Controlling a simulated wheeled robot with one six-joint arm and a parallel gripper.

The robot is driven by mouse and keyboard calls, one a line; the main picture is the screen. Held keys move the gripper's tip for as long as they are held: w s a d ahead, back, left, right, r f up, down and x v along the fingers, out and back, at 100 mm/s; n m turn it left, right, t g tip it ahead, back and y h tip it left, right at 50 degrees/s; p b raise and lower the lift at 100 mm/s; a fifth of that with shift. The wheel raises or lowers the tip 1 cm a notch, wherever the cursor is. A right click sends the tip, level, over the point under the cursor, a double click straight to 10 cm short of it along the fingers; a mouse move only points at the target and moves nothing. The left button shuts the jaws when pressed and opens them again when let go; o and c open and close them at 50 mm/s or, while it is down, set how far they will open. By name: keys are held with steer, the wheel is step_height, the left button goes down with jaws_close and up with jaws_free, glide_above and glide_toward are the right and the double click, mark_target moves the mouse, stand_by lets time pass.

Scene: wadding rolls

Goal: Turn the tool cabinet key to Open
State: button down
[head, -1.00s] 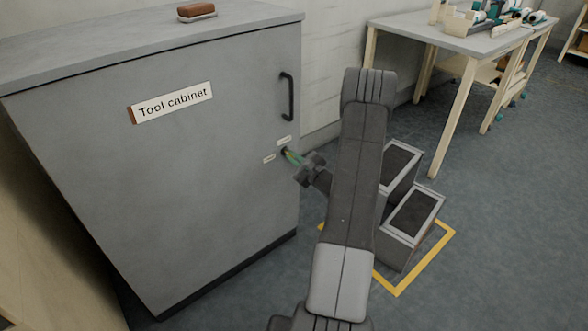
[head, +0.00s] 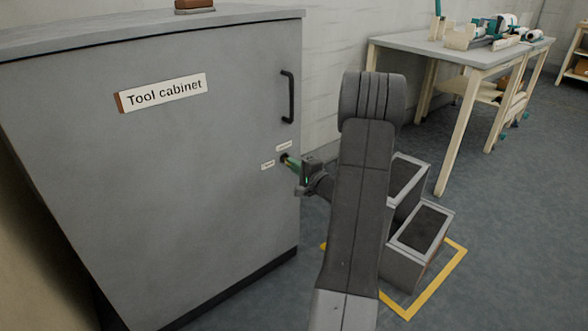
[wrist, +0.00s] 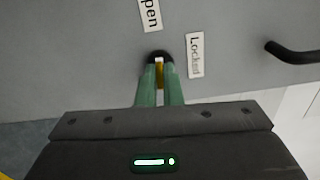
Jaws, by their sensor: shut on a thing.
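The grey tool cabinet (head: 190,190) stands at the left with its door shut. Its lock (wrist: 158,56) is a dark round on the door, below the handle. A brass-coloured key (wrist: 160,74) sits at the lock, mostly hidden between my green fingertips. My gripper (head: 292,162) is shut on the key; it also shows in the wrist view (wrist: 160,80). The "Locked" label (wrist: 195,55) is beside the lock, on the handle side. The "Open" label (wrist: 150,14), partly cut off, lies above the lock in the wrist view. I cannot tell exactly which label the key points at.
The black door handle (head: 288,97) is above the lock. A grey step stool (head: 415,235) stands within a yellow floor outline (head: 440,280), right of my arm. A workbench (head: 440,55) with several items is at the back right. Open floor lies further right.

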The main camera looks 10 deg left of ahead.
steer(key=shift+n, duration=0.6)
steer(key=c, duration=1.6)
jaws_free()
steer(key=p+v, duration=0.3)
steer(key=v, duration=1.1)
steer(key=shift+a, duration=0.1)
